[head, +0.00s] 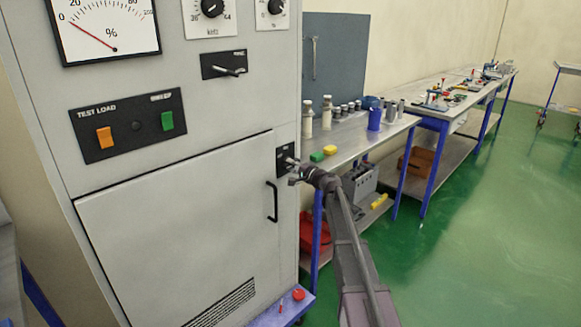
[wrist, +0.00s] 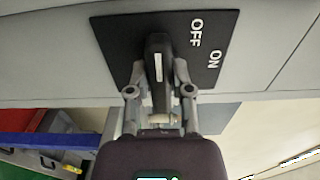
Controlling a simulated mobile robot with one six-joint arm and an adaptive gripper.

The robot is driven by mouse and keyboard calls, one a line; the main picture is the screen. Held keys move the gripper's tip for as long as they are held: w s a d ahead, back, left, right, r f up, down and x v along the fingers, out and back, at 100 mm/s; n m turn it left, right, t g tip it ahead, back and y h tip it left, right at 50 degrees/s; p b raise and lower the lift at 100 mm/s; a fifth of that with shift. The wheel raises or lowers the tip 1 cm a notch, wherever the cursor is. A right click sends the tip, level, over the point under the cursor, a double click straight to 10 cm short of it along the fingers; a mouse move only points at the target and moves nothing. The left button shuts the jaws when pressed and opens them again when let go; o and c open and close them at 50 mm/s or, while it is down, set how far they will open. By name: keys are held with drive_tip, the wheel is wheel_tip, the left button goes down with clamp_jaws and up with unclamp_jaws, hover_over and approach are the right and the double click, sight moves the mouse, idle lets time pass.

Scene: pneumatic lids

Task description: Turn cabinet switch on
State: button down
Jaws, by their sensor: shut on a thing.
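The cabinet switch is a dark rotary handle (wrist: 158,62) with a pale line on it, on a black plate (wrist: 112,32) marked OFF and ON. In the wrist view the handle stands between the fingers of my gripper (wrist: 158,85), which is shut on it. The pale line points toward the top of the view, left of both words. In the head view my gripper (head: 292,174) reaches the small black plate (head: 281,152) on the grey cabinet (head: 190,205), right of the lower door. There the gripper hides most of the handle.
A black door handle (head: 272,202) is just left of my gripper. A workbench (head: 350,137) with bottles, a blue cup (head: 375,119) and small yellow and green blocks stands close on the right. The green floor (head: 480,235) at the right is clear.

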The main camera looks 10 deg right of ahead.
drive_tip(key=shift+m, duration=0.4)
drive_tip(key=m, duration=0.2)
drive_tip(key=shift+r+m, duration=0.15)
drive_tip(key=shift+m, duration=0.15)
drive_tip(key=m, duration=0.5)
drive_tip(key=shift+d+r+p, duration=0.1)
drive_tip(key=shift+r+p, duration=0.05)
drive_tip(key=shift+p, duration=0.15)
drive_tip(key=m, duration=0.4)
drive_tip(key=shift+w+d+m, duration=0.1)
drive_tip(key=shift+m, duration=0.3)
drive_tip(key=m, duration=0.4)
drive_tip(key=shift+d, duration=0.1)
drive_tip(key=shift+m, duration=0.4)
drive_tip(key=c, duration=0.5)
unclamp_jaws()
drive_tip(key=shift+w, duration=0.1)
